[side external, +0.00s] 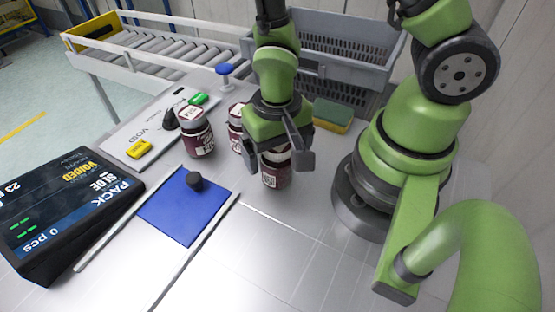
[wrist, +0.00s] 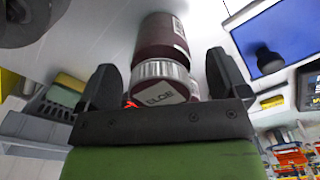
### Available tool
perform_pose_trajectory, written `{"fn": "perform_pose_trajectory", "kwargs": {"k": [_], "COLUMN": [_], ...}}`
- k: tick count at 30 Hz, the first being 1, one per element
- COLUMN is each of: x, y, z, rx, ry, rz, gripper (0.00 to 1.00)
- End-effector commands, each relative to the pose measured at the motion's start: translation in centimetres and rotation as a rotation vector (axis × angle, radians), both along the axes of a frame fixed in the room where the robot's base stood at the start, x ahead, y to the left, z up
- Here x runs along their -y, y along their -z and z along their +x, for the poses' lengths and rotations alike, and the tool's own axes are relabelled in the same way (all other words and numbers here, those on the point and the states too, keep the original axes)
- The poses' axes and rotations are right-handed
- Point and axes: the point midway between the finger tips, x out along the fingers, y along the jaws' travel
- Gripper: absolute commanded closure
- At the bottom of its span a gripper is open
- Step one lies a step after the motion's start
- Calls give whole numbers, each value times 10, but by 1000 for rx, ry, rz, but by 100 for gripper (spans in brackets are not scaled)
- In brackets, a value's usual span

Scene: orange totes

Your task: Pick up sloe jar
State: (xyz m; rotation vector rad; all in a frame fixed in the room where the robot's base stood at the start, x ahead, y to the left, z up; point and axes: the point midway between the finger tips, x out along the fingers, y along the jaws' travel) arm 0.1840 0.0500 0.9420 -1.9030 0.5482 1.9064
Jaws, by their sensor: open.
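A dark red jar with a pale label (side external: 275,172) stands on the metal table under my gripper (side external: 280,160), and its upper part is partly hidden by the fingers. In the wrist view a jar lid (wrist: 160,92) lettered like "SLOE" lies between the two fingers of my gripper (wrist: 162,80), with a dark red jar body (wrist: 160,38) beyond it. The fingers are spread on either side, with no clear contact on the jar. Two similar jars stand to the left, one in the open (side external: 197,138) and one partly behind my gripper (side external: 236,126).
A black display (side external: 65,205) reads "SLOE", "VOIDED" and "0 pcs". A whiteboard (side external: 125,150), a sponge (side external: 333,113), a grey crate (side external: 345,35) and a roller conveyor (side external: 160,45) surround the area.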

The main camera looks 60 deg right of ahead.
Motion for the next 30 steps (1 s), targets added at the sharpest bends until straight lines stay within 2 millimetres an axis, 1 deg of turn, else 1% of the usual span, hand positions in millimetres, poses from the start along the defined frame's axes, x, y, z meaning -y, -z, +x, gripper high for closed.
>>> {"fn": "perform_pose_trajectory", "kwargs": {"k": [3, 9, 14, 15, 18, 26, 30], "x": [0, 0, 0, 0, 0, 0, 0], "y": [4, 4, 4, 4, 4, 2, -3], "z": [0, 0, 0, 0, 0, 0, 1], "rx": [0, 1, 0, 0, 1, 1, 3], "ry": [1, 1, 1, 1, 1, 1, 1], "rz": [0, 1, 0, 0, 0, 0, 1], "gripper": [7, 7, 44, 53, 73, 73, 73]}}
